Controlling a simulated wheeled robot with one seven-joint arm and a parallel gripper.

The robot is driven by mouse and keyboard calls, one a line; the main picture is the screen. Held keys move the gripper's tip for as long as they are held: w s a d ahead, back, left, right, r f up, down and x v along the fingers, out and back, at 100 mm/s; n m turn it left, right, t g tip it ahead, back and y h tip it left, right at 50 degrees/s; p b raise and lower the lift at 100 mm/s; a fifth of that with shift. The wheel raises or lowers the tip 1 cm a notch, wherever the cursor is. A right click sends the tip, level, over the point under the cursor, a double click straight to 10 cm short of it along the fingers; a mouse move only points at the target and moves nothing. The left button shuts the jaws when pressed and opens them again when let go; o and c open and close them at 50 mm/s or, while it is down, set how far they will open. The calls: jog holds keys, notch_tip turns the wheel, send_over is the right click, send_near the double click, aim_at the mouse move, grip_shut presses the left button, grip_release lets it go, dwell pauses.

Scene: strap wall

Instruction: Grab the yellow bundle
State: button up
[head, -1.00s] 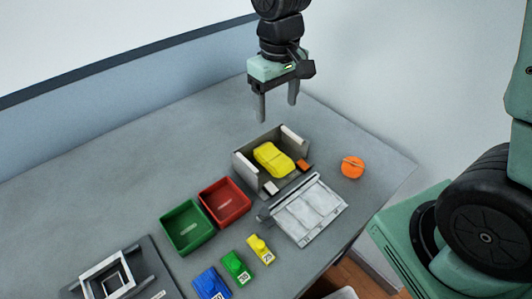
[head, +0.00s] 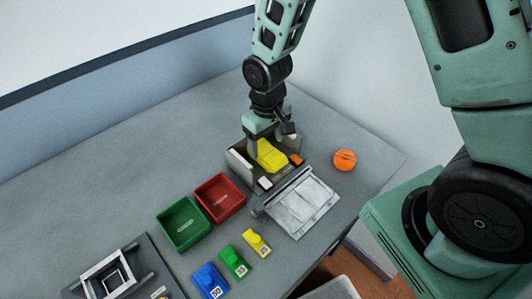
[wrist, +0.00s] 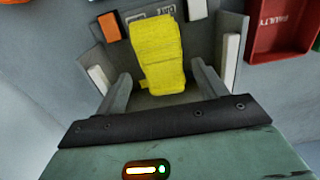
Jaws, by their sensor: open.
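The yellow bundle (head: 270,155) lies in a grey open-fronted holder (head: 238,160) on the table. In the wrist view the bundle (wrist: 158,55) looks like folded yellow strap, and the holder's wall (wrist: 232,30) stands beside it. My gripper (wrist: 160,92) is open and reaches down into the holder, with one finger on each side of the bundle's near end. A gap shows between each finger and the bundle, so nothing is held. In the head view my gripper (head: 268,140) partly hides the back of the holder and the bundle.
A grey hinged panel (head: 302,207) lies in front of the holder. An orange ball-like object (head: 344,160) is to its right. Red (head: 220,195) and green (head: 184,222) bins stand left, with blue, green and yellow numbered blocks (head: 256,242) in front. The back left table is clear.

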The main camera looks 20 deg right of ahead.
aim_at(266, 150)
jog(key=shift+a+f+p, duration=0.15)
jog(key=shift+f+p, duration=0.2)
jog(key=shift+f, duration=1.6)
jog(key=c, duration=1.2)
jog(key=shift+o, duration=0.2)
jog(key=shift+r, duration=0.1)
